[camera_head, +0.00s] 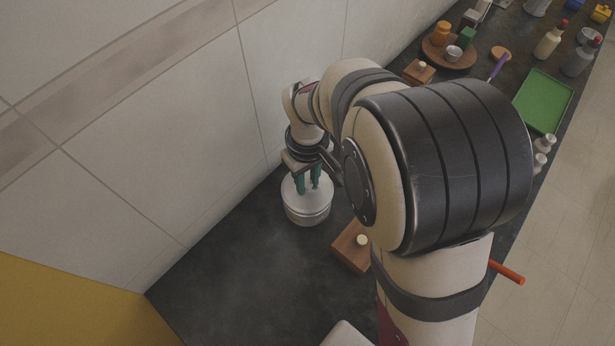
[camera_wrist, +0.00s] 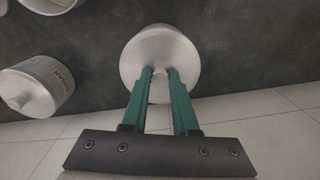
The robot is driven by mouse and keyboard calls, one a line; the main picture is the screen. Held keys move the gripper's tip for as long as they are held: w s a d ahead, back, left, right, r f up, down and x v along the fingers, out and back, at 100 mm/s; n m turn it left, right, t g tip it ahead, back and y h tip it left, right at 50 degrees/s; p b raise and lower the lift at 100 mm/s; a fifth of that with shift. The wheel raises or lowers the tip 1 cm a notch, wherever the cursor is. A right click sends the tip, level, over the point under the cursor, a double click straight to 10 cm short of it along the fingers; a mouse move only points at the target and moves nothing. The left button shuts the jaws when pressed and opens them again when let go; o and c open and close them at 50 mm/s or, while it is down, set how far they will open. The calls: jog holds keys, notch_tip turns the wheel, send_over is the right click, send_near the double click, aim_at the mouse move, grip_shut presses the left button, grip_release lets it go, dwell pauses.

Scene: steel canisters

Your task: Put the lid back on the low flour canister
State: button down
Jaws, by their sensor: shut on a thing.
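A low, round steel canister (camera_head: 308,217) stands on the dark counter near the wall in the head view. Its label does not show, so I cannot read whether it is the flour one. A round steel lid (camera_head: 291,192) is over its top, level and lined up with it; I cannot tell if it is fully seated. My gripper (camera_head: 308,184) comes down from above, its green fingers shut on the lid's knob. In the wrist view the lid (camera_wrist: 160,42) fills the space around the fingertips of my gripper (camera_wrist: 160,71) and hides the canister below.
A canister marked SUGAR (camera_wrist: 50,80) and another steel canister (camera_wrist: 50,3) are at the left in the wrist view. A wooden box (camera_head: 350,252) with a pale knob is right of the low canister. The tiled wall (camera_head: 200,140) is close behind. Counter in front is clear.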

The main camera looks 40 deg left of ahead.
jog(key=shift+c, duration=0.6)
grip_release()
jog(key=shift+r, duration=3.55)
grip_shut()
